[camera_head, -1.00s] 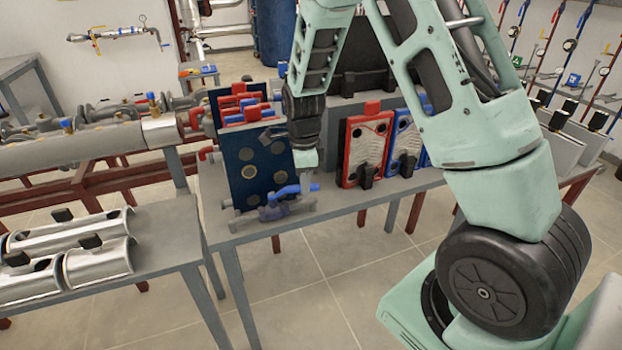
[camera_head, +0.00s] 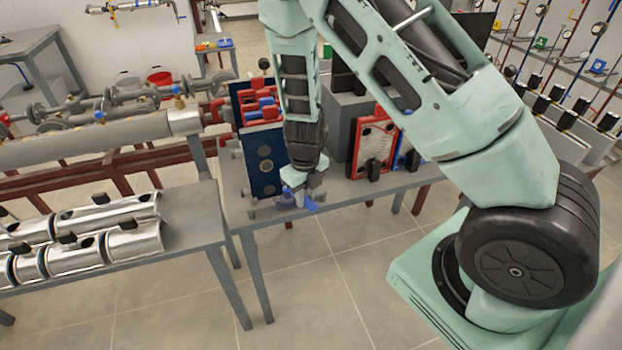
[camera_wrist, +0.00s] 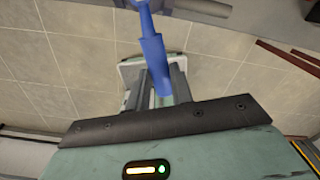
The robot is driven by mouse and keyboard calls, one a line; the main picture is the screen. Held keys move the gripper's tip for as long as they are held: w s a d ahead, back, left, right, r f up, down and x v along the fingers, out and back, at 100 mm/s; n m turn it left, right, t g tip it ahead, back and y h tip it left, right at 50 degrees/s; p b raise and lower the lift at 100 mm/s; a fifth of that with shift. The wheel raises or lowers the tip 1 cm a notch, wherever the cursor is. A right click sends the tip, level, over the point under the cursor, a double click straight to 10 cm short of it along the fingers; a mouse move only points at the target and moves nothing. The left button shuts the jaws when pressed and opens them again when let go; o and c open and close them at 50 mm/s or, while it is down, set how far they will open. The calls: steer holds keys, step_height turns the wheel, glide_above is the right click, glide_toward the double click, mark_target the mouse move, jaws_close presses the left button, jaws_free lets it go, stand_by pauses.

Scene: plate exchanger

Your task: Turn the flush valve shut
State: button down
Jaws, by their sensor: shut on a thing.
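The flush valve (camera_head: 287,201) is a grey and blue fitting low at the front edge of the table, in front of the plate stack. Its blue handle (camera_head: 310,205) sticks out at a slant toward the front right. My gripper (camera_head: 300,190) points down over the valve and is shut on the handle. In the wrist view the blue handle (camera_wrist: 152,50) runs from the top edge down to my gripper's fingers (camera_wrist: 166,88). The valve's body is partly hidden behind my gripper in the head view.
The dark blue plate stack (camera_head: 264,162) with red and blue pipes stands right behind the valve. Red and blue framed plates (camera_head: 373,148) stand on the table to the right. Silver cylinders (camera_head: 105,250) lie on the left table. The floor in front is clear.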

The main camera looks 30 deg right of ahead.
steer(key=shift+w+a+m+p, duration=0.2)
steer(key=shift+a+m+p, duration=1.5)
steer(key=shift+m+p, duration=0.8)
steer(key=c, duration=1.2)
jaws_free()
step_height(320, 180, up, 17)
steer(key=p, duration=0.1)
steer(key=shift+r, duration=0.2)
